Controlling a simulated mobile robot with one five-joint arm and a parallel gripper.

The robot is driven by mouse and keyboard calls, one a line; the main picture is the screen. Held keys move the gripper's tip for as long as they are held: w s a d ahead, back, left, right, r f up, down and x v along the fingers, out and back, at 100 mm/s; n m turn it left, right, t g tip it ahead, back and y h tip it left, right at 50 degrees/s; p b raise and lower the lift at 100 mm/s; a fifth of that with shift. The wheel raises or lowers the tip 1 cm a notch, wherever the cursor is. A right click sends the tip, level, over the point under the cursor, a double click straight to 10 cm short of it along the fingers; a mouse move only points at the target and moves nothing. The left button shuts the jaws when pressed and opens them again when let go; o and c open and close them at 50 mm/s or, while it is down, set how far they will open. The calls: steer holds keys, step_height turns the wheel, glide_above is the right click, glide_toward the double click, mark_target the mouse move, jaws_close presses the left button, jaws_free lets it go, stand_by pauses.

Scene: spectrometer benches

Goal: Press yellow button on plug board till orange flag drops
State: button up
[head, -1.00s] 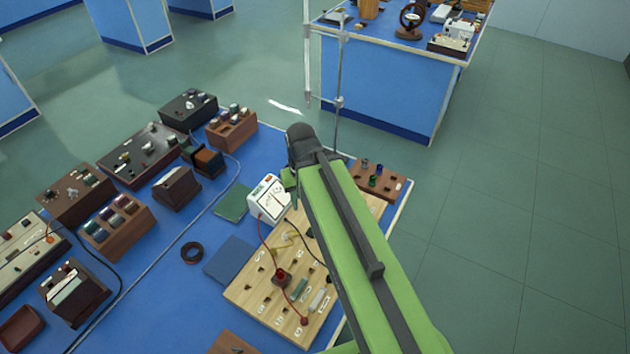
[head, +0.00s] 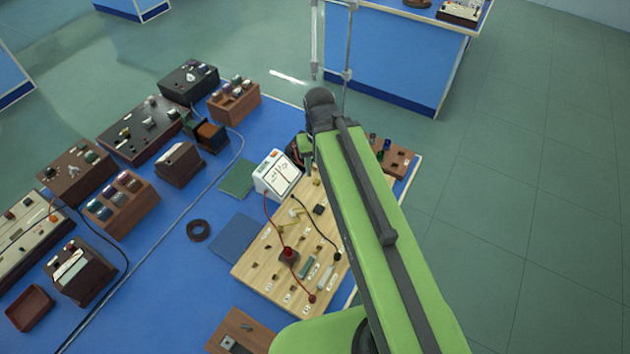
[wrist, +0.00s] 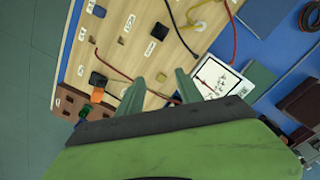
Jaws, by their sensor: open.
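The plug board (head: 262,268) is a pale wooden board on the blue bench. It also shows in the wrist view (wrist: 130,58). A curled yellow piece (wrist: 196,22) lies on the board; I cannot tell whether it is the button. A small orange part (wrist: 98,96) sits beside a black block (wrist: 98,80) at the board's edge; I cannot tell for sure that it is the flag. My gripper (wrist: 158,84) is open and empty, over the board's end beside the meter. My green arm hides the gripper and part of the board in the head view.
A white meter (head: 277,174) stands at the board's far end. Red and black leads (head: 266,215) cross the board. A brown block with knobs (head: 396,160) stands beyond my arm. Several boxes (head: 120,205) fill the bench's left. Open floor (head: 530,200) lies at right.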

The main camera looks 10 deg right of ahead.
jaws_close()
steer(key=shift+a, duration=0.1)
stand_by(1.5)
